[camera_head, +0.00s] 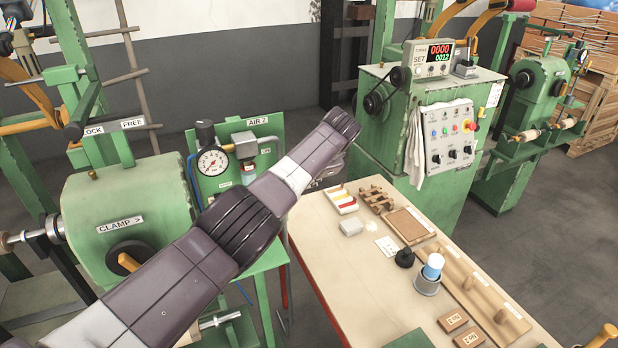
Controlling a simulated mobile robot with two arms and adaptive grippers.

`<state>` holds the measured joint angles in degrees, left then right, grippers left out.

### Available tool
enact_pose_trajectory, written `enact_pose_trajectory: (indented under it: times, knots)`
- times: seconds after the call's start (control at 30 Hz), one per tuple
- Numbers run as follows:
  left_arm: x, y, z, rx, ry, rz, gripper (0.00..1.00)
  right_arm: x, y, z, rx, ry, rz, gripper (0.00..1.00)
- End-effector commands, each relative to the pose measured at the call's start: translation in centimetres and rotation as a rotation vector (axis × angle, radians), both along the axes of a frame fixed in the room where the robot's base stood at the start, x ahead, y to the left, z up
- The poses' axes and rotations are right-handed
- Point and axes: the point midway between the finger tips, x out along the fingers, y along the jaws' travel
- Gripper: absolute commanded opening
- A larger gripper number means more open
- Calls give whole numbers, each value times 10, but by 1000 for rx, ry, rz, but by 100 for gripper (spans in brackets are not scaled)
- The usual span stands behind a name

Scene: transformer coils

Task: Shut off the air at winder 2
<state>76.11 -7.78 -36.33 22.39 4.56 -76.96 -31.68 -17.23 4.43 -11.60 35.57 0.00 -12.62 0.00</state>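The green air panel (272,126), marked AIR 2, stands left of centre. It carries a round pressure gauge (213,161) with a black knob (205,132) above it. A grey regulator block with a clear bowl (244,146) sits to the right of the gauge. My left arm crosses in front of the panel and hides its lower right part; I cannot make out a shut-off handle. The arm reaches up right past the panel. Only a little of what may be my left gripper (328,170) shows behind the wrist; its fingers are hidden. My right gripper is not in view.
A green winder with a CLAMP label (120,224) stands close on the left. A workbench (350,275) with trays, blocks and a blue-white cup (430,272) fills the lower right. A control cabinet (380,150) with a red-button panel (449,134) stands behind it.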

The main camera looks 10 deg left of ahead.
Motion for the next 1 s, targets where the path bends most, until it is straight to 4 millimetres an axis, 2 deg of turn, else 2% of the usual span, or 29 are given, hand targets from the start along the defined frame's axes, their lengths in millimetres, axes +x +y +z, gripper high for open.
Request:
enact_pose_trajectory:
  times: [0.13, 0.17, 0.3, 0.67, 1.0]
  knots:
    - [-1, -2, -2, -2, 3, -4, 0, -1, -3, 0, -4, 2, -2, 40]
    - [-1, -2, -2, -2, 3, -4, 17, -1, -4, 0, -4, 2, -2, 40]
    - [-1, -1, -2, -2, 3, -2, 32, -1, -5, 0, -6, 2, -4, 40]
    - [-1, -1, 1, -1, 1, 0, 32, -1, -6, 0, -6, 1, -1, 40]
    - [-15, -12, 27, -1, -2, -3, 32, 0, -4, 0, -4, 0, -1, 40]
